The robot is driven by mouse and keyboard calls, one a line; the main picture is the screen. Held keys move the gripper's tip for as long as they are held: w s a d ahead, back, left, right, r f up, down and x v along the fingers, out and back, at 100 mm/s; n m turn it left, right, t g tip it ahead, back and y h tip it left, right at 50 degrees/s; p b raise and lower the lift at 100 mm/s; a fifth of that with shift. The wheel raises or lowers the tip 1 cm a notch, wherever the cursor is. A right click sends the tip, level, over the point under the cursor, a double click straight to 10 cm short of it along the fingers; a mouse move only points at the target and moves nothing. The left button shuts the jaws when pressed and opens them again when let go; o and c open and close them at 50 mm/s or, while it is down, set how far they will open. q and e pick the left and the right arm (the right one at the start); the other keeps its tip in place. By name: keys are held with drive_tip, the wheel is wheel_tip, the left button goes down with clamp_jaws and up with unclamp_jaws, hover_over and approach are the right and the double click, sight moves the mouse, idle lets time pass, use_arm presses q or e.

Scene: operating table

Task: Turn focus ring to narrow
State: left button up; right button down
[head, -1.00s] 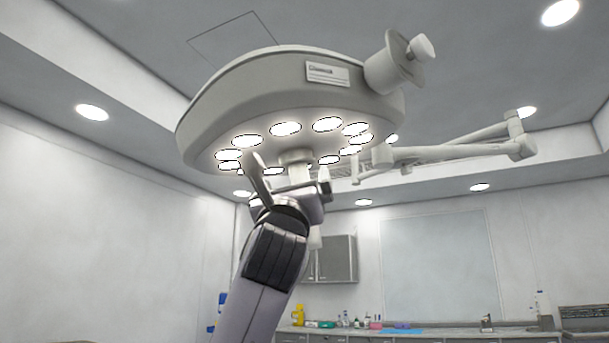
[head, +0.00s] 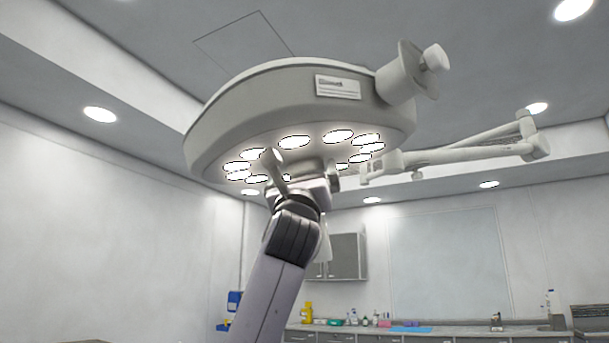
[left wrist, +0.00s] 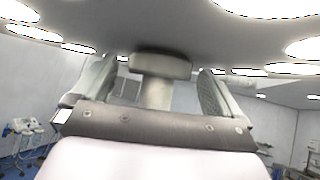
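A large grey surgical lamp head (head: 290,95) hangs overhead with a ring of lit lamps on its underside. In the left wrist view, a pale focus handle (left wrist: 157,92) hangs from the middle of the underside, with a wider block (left wrist: 160,65) at its top. My left gripper (head: 305,168) is open just under the lamp. Its fingers stand on either side of the handle, with visible gaps in the left wrist view. In the head view my gripper mostly hides the handle. My right gripper is not in view.
A jointed support arm (head: 460,150) runs to the right of the lamp, and a side knob (head: 410,75) sticks out at its upper right. A counter (head: 460,332) with bottles and a wall cabinet (head: 345,257) stand far behind. Air left of the lamp is clear.

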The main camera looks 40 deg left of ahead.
use_arm(q)
drive_tip(key=c, duration=1)
drive_tip(key=shift+a+m+t+h, duration=0.1)
drive_tip(key=shift+m+t+h, duration=0.25)
drive_tip(key=shift+h, duration=0.25)
drive_tip(key=m+t+h+p, duration=0.1)
drive_tip(key=h, duration=0.1)
drive_tip(key=m+t+h, duration=0.1)
drive_tip(key=m+h, duration=0.1)
drive_tip(key=m+t+h+p, duration=0.1)
drive_tip(key=t+h, duration=0.1)
drive_tip(key=h, duration=0.1)
drive_tip(key=shift+s+a+r+p, duration=0.1)
drive_tip(key=shift+s+a+p, duration=0.05)
drive_tip(key=shift+a+p, duration=0.2)
drive_tip(key=m+h, duration=0.2)
drive_tip(key=h, duration=0.1)
drive_tip(key=shift+a+t, duration=0.15)
drive_tip(key=shift+t, duration=0.2)
drive_tip(key=shift+m+t+h+p, duration=0.3)
drive_tip(key=shift+m+h, duration=0.65)
drive_tip(key=shift+h, duration=1.35)
